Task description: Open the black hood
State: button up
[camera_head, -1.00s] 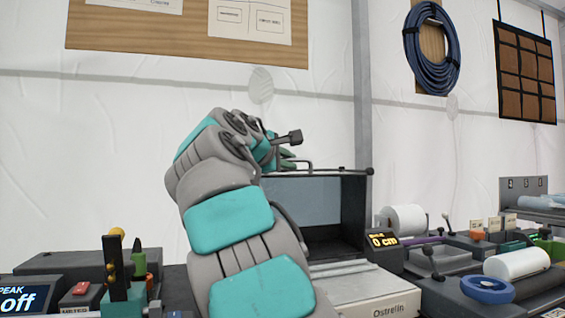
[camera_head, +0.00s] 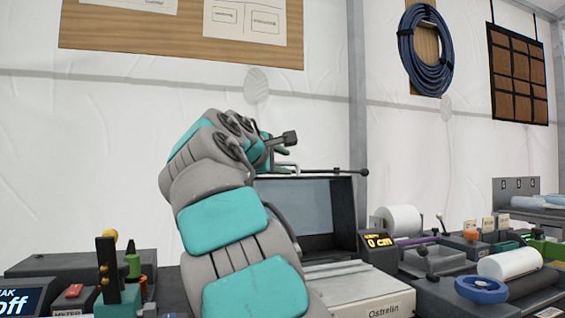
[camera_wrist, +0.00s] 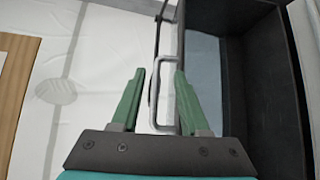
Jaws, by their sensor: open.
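The black hood (camera_head: 345,215) stands at the back of the bench behind my arm, with a greyish pane and a dark interior in view. It also shows in the wrist view (camera_wrist: 275,85), sideways. A metal handle (camera_wrist: 157,95) runs along its edge, and a thin rod with a round knob (camera_head: 364,173) sticks out at its top right. My gripper (camera_wrist: 157,90) is open, with its two green fingers on either side of the handle. I cannot tell whether a finger touches it. In the head view my arm hides the hood's left part.
A pale device marked Ostrelin (camera_head: 360,295) sits in front of the hood. Small levers (camera_head: 107,268) stand at the left. A white tent wall is behind.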

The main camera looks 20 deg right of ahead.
jog(key=shift+s+a, duration=0.1)
jog(key=v, duration=0.7)
jog(key=shift+s+a, duration=0.15)
jog(key=shift+s, duration=0.05)
